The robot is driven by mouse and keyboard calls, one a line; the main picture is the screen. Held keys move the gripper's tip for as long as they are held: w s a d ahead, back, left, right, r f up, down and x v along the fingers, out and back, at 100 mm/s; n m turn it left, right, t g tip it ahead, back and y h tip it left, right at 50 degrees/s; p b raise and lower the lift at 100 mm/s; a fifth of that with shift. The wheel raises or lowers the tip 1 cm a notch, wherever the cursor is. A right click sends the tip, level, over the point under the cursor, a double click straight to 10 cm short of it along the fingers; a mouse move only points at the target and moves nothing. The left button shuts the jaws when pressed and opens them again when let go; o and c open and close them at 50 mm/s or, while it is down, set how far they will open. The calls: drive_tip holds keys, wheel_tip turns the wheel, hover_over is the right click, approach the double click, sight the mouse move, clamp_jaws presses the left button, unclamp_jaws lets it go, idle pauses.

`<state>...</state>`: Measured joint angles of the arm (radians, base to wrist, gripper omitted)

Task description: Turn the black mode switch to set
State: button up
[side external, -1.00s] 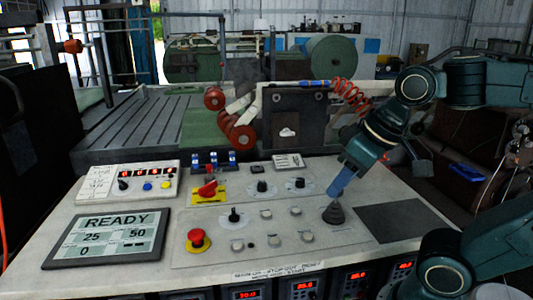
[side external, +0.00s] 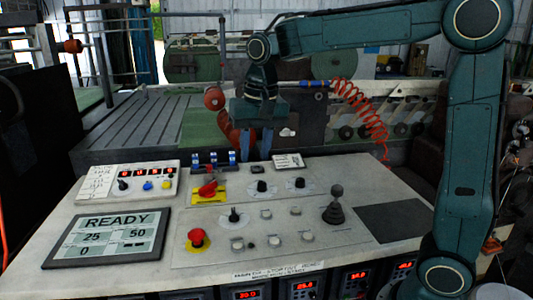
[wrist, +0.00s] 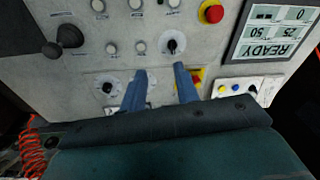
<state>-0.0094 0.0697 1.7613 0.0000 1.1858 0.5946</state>
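Several black rotary knobs could be the mode switch; their labels are too small to read. One (side external: 235,215) stands on a white dial at the panel's middle left, and it also shows in the wrist view (wrist: 172,46), just beyond my fingertips. Two more sit farther back, a left one (side external: 262,186) and a right one (side external: 299,183); the right one shows in the wrist view (wrist: 107,88). My gripper (side external: 258,155) points down above the back of the panel, touching nothing. In the wrist view its two blue fingers (wrist: 160,72) are apart with nothing held.
A black joystick (side external: 336,206) stands upright at right. A red mushroom button (side external: 197,238) and a red rotary handle (side external: 208,188) on yellow are at left. A screen (side external: 106,238) reads READY. A small box (side external: 122,184) carries another black knob. White buttons (side external: 267,213) dot the panel.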

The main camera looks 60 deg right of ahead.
drive_tip(key=m+g, duration=0.1)
drive_tip(key=m, duration=0.1)
hover_over(233, 211)
wheel_tip(233, 211, down, 4)
drive_tip(key=shift+r, duration=0.1)
wheel_tip(233, 211, down, 14)
drive_tip(key=shift+r, duration=0.1)
idle(0.6)
clamp_jaws()
